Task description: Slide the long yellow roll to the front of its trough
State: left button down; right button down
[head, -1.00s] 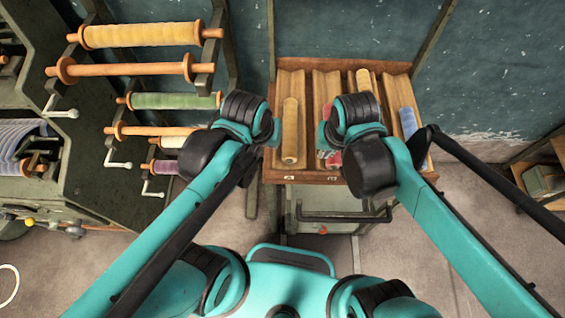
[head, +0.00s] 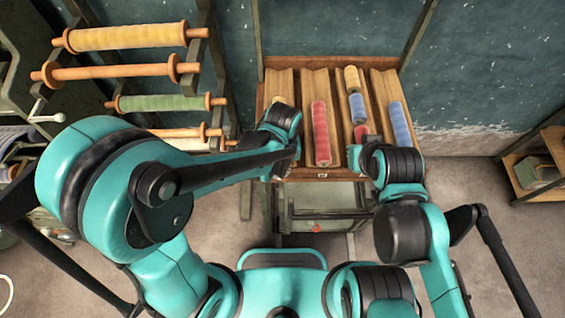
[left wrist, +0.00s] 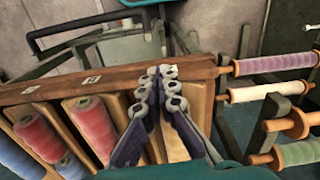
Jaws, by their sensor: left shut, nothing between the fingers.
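The long yellow roll (head: 279,101) lies in the leftmost trough of the wooden tray (head: 322,174). Only its far end shows in the head view, and my left gripper and wrist hide the rest. My left gripper (left wrist: 160,72) is shut and empty, over that trough near the tray's front board (left wrist: 110,80) in the left wrist view. I cannot make out the yellow roll there, so contact cannot be told. My right gripper (head: 355,158) is by the front of the third trough, its fingers hidden by its wrist.
A long red roll (head: 320,133) lies in the second trough. The third holds a short yellow roll (head: 351,79), a blue one (head: 357,108) and a red one (head: 361,133). A blue roll (head: 399,127) lies in the fourth. A spool rack (head: 160,103) stands at the left.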

pick_arm(q)
jog(key=w+f, duration=0.2)
jog(key=w, duration=0.1)
jog(key=shift+a+f, duration=0.1)
jog(key=shift+f, duration=0.2)
jog(key=shift+w+b, duration=0.3)
jog(key=shift+w, duration=0.2)
jog(key=shift+w+a, duration=0.1)
jog(key=shift+w, duration=1)
jog(key=shift+s+b, duration=0.1)
jog(key=shift+b, duration=0.2)
